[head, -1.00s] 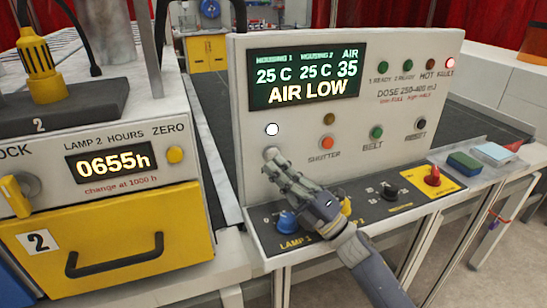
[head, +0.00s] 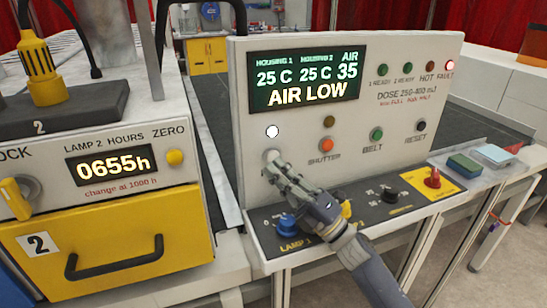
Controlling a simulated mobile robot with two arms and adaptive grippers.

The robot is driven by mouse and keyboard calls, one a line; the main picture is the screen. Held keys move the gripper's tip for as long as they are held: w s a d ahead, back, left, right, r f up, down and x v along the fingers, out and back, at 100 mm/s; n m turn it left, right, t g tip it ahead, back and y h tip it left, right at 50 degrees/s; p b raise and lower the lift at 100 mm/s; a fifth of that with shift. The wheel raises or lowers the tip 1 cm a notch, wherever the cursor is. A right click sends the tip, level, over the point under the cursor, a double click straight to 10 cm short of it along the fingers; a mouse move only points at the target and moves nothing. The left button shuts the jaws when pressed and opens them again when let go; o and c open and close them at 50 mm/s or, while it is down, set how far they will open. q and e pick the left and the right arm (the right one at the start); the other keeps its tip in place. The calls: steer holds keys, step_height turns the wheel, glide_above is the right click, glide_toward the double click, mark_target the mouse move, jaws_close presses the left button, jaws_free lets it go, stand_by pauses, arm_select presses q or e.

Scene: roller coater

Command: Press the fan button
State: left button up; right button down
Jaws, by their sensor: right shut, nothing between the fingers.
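The control panel (head: 395,120) is a grey upright face with a row of buttons. At its left end a white round lamp (head: 272,131) is lit. My right gripper (head: 274,160) is shut and empty, with its fingertips at the panel face just below this lamp. The fingers cover the spot where the leftmost button of the row would be, so the fan button and its label are hidden. I cannot tell whether the fingertips touch or press it. The display (head: 305,78) reads "AIR LOW" and AIR 35. My left gripper is not in view.
The shutter button (head: 326,145), belt button (head: 376,134) and reset button (head: 421,125) are to the right. A yellow drawer (head: 110,250) stands left.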

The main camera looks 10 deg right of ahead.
steer(key=shift+w, duration=0.15)
steer(key=shift+w+a+b, duration=0.1)
steer(key=shift+w+b, duration=0.2)
steer(key=shift+w, duration=0.1)
stand_by(0.6)
steer(key=shift+w+r+b, duration=0.15)
steer(key=shift+w+b, duration=0.05)
steer(key=shift+b, duration=0.15)
stand_by(0.6)
stand_by(0.6)
steer(key=shift+s+f, duration=0.45)
steer(key=shift+f, duration=0.05)
steer(key=shift+s, duration=0.1)
